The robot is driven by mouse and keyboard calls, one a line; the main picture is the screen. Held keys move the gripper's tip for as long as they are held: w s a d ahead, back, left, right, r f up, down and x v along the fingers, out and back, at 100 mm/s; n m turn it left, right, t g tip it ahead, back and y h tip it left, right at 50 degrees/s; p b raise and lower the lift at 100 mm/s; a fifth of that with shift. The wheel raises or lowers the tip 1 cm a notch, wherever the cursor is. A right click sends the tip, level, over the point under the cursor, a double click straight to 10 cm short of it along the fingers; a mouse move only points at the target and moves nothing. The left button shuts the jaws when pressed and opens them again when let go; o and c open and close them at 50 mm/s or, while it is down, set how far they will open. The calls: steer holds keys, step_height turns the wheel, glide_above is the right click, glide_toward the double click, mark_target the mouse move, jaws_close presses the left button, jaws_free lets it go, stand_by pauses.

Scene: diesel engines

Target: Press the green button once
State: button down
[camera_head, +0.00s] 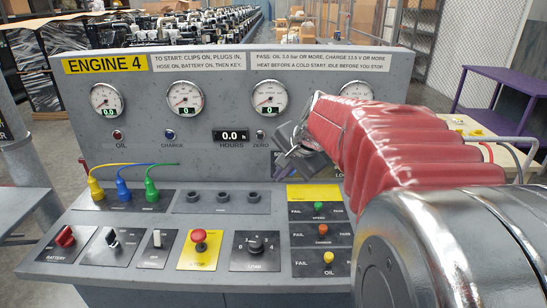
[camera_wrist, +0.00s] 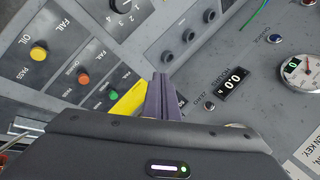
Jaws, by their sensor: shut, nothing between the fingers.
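A small round green button (camera_head: 318,208) sits on the FAIL/PASS panel, on the speed row just below a yellow label plate. It also shows in the wrist view (camera_wrist: 113,96), left of my fingers. Below it on the same panel are an orange button (camera_head: 323,229) and a yellow button (camera_head: 328,257). My gripper (camera_head: 287,155) is shut and empty. It hangs in front of the upright gauge board, above and a little left of the green button, apart from it. In the wrist view my closed fingers (camera_wrist: 162,92) cover part of the yellow label plate.
A red mushroom button (camera_head: 199,236) on a yellow plate, a load dial (camera_head: 256,244) and a red battery switch (camera_head: 65,237) line the console's front. Yellow, blue and green plugs (camera_head: 151,190) with cables stand at left. Gauges (camera_head: 269,97) fill the upright board.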

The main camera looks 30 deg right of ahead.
steer(key=d+f+m+h, duration=0.1)
steer(key=d+m, duration=0.4)
steer(key=d, duration=0.8)
steer(key=d+f+m+t+h, duration=0.1)
steer(key=d+f+m, duration=0.3)
steer(key=d, duration=0.9)
steer(key=d+f+m+h, duration=0.1)
steer(key=d+f+m, duration=0.2)
steer(key=d, duration=0.9)
steer(key=m, duration=0.3)
steer(key=shift+d+t, duration=0.3)
steer(key=shift+d, duration=0.1)
steer(key=shift+w+f, duration=0.1)
steer(key=shift+f, duration=4.35)
steer(key=shift+f, duration=0.9)
steer(key=shift+r, duration=1)
